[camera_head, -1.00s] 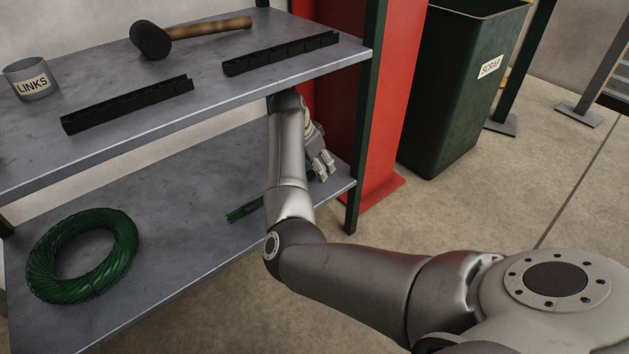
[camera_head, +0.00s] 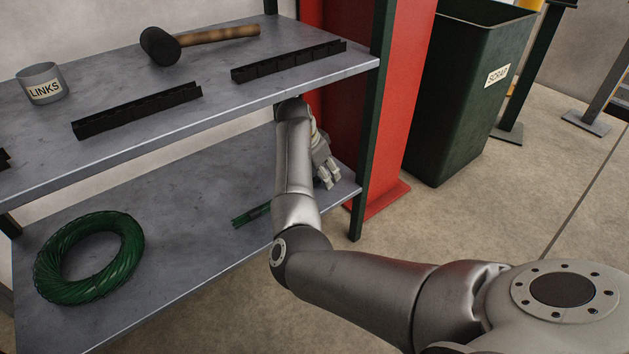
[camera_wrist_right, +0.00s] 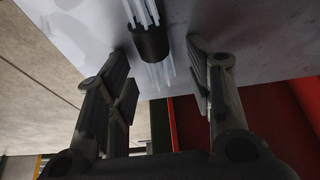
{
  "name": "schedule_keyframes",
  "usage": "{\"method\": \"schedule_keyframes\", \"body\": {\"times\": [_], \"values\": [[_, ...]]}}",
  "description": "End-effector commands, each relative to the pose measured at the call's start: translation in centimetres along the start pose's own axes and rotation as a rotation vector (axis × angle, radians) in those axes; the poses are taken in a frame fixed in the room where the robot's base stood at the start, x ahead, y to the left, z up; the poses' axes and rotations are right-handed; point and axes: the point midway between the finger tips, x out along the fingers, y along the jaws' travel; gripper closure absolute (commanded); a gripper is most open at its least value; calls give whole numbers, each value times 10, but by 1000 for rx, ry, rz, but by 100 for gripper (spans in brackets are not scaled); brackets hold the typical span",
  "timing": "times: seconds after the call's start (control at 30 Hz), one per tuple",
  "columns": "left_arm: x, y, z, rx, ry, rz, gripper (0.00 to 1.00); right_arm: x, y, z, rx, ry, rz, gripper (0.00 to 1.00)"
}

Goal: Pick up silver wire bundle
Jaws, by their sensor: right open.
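The silver wire bundle (camera_wrist_right: 140,12) is several pale thin rods held by a black band (camera_wrist_right: 151,43). In the right wrist view it lies at the top centre against the grey shelf surface. My right gripper (camera_wrist_right: 158,62) is open and empty, with one finger on each side of the bundle's lower end, apart from it. In the head view my right gripper (camera_head: 327,178) is over the right end of the lower shelf, partly behind my forearm. The silver bundle cannot be made out there. My left gripper is not in view.
The lower shelf (camera_head: 190,225) holds a green coil (camera_head: 118,270) and a green bundle (camera_head: 248,216) partly behind my arm. The upper shelf (camera_head: 120,160) is close above, with a mallet (camera_head: 160,45), a links cup (camera_head: 42,85) and black racks. A dark green post (camera_head: 372,130) stands right.

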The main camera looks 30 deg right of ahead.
Motion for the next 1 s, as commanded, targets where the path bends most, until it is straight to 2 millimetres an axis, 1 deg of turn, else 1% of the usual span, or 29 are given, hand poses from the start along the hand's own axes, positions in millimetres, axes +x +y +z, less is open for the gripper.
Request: {"method": "schedule_keyframes", "body": {"times": [0.07,0.4,0.43,0.73,0.93,1.0], "values": [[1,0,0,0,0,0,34,1,0,0,-1,-1,1,53],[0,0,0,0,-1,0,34,2,0,1,-1,-2,1,97],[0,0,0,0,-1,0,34,2,0,1,-1,-2,1,100],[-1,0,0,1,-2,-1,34,2,0,2,-2,-3,1,100],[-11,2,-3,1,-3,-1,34,1,0,2,-1,-4,1,100],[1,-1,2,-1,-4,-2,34,-8,2,-5,-2,-3,2,100]]}}
